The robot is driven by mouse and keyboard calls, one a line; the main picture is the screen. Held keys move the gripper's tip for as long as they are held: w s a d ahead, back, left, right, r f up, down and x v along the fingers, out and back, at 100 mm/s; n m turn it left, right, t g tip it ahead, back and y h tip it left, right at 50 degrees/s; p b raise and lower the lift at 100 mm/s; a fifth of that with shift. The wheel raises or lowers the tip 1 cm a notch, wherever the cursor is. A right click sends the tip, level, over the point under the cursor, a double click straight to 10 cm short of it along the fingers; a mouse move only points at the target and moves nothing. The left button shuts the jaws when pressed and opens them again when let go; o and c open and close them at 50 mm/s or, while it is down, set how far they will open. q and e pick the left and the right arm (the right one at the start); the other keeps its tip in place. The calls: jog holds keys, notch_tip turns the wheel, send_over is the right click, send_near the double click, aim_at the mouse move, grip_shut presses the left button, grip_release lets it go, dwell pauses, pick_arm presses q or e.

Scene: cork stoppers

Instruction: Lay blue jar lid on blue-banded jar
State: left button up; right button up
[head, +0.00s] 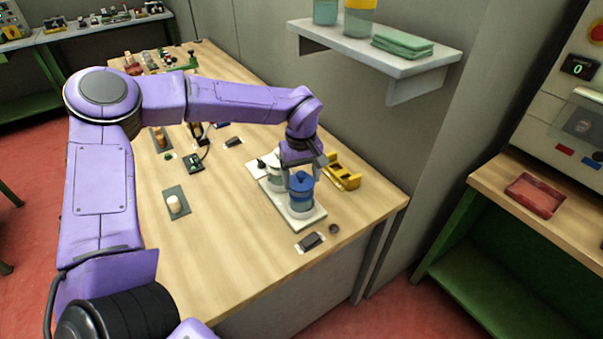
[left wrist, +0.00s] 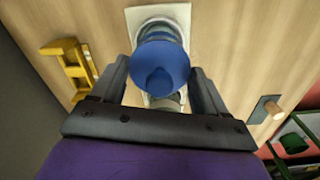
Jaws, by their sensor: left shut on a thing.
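The blue jar lid (head: 301,178) is between the fingers of my left gripper (head: 303,168), which is shut on it. The lid is a round blue disc with a raised knob, seen from above in the left wrist view (left wrist: 160,62). The blue-banded jar (head: 301,201) stands upright on a white board (head: 304,221) directly under the lid. The lid looks level over the jar's mouth; I cannot tell whether they touch. In the left wrist view the lid hides most of the jar, and my left gripper (left wrist: 162,82) spans it. My right gripper is not in view.
Another pale jar (head: 272,176) stands on the board behind the blue-banded one. A yellow holder (head: 343,172) is close on the right. A dark block (head: 311,241) lies in front. A cork stopper (head: 173,202) stands on a dark mat to the left. A wall shelf (head: 385,52) is above right.

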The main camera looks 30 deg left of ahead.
pick_arm(q)
jog(key=shift+f+p, duration=0.15)
jog(key=shift+p, duration=0.25)
dwell(0.3)
jog(key=o, duration=1)
notch_tip(320, 180, up, 5)
jog(key=p, duration=0.5)
jog(key=shift+p, duration=0.4)
jog(key=shift+r+p, duration=0.7)
jog(key=shift+r, duration=0.35)
